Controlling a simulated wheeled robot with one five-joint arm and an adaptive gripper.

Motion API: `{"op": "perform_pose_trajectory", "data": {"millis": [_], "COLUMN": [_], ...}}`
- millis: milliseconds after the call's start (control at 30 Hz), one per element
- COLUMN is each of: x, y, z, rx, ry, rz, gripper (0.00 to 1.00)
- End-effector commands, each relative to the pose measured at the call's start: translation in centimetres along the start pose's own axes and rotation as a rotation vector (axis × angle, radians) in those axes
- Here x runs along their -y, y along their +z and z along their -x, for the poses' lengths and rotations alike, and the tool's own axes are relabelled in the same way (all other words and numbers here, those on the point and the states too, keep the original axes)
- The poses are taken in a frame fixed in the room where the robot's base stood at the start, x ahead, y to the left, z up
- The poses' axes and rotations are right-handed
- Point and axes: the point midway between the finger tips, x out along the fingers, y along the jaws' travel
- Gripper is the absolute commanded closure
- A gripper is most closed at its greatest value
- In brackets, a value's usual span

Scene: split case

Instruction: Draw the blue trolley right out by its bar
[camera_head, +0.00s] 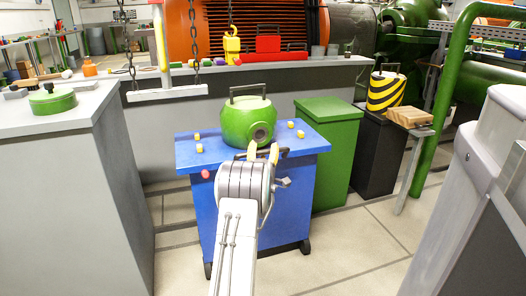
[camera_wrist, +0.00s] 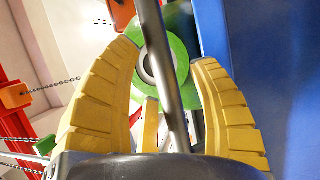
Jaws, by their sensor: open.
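The blue trolley (camera_head: 213,222) stands on the tiled floor at the middle of the head view. Its blue side fills the right of the wrist view (camera_wrist: 285,70). A green rounded casing (camera_head: 236,122) with a dark top handle and a round port sits on it. My gripper (camera_head: 262,152) is at the trolley's near edge, its yellow fingers open. In the wrist view a dark metal bar (camera_wrist: 165,75) runs lengthwise between the two spread fingers (camera_wrist: 165,57), with gaps on both sides. In the head view my wrist hides most of the bar.
Several small yellow pieces (camera_head: 290,124) lie on the trolley top. A green cabinet (camera_head: 330,150) stands close on its right, and a grey bench (camera_head: 60,180) on its left. A grey wall (camera_head: 290,88) is behind. Bare floor (camera_head: 365,240) lies at front right.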

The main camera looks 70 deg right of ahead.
Motion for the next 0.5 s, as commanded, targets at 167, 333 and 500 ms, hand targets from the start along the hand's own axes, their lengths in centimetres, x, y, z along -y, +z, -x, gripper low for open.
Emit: {"op": "perform_pose_trajectory", "data": {"millis": [167,333,500], "x": [0.01,0.02,0.03], "y": [-0.01,-0.02,-0.02], "z": [0.0,0.0,0.0], "rx": [0.0,0.0,0.0], "ry": [0.0,0.0,0.0], "rz": [0.0,0.0,0.0], "gripper": [0.52,0.67,0.82]}}
